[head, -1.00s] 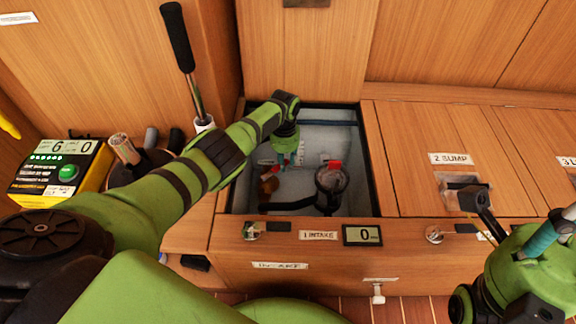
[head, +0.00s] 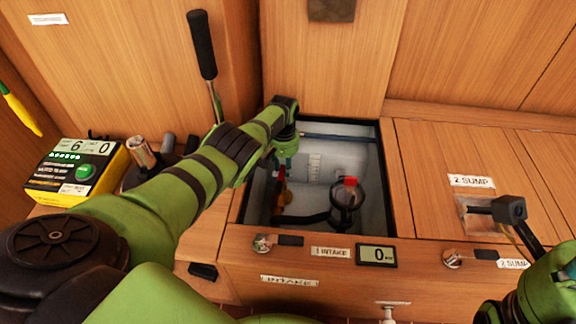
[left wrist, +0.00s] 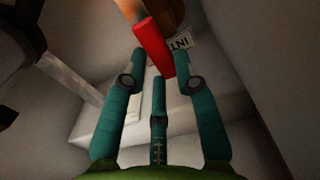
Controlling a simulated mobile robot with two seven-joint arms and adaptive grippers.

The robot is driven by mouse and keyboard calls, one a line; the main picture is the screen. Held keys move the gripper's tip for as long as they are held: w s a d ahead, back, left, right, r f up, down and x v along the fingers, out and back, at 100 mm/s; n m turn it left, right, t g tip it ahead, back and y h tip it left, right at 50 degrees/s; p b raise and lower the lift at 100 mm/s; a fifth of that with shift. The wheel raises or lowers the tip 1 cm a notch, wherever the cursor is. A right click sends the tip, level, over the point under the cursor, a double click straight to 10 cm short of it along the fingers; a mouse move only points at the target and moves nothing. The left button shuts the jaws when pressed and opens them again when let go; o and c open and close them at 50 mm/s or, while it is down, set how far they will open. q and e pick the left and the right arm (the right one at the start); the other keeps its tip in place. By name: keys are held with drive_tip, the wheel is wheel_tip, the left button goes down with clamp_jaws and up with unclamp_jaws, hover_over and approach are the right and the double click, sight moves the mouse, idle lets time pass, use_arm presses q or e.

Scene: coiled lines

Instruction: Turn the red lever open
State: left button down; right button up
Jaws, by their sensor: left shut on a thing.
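The red lever (left wrist: 154,45) shows in the left wrist view between my left fingertips, its far end near an orange-brown valve body. In the head view the lever (head: 281,173) is small, just above the orange-brown valve (head: 285,196) inside the open intake hatch. My left gripper (head: 281,160) reaches down into the hatch from above and is shut on the lever; it also shows in the left wrist view (left wrist: 155,68). The arm hides part of the hatch's left side. My right arm is at the right edge; its fingertips are out of view.
A clear round strainer (head: 347,196) with a red top part stands right of the valve, joined by a dark hose. The hatch rim (head: 388,190) surrounds them. A black-gripped pump handle (head: 202,45) rises behind my arm. A yellow box (head: 78,170) is left.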

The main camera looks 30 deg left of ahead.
use_arm(q)
drive_tip(key=shift+a+n, duration=0.25)
drive_tip(key=shift+n, duration=0.05)
drive_tip(key=c, duration=0.9)
unclamp_jaws()
drive_tip(key=shift+c, duration=0.2)
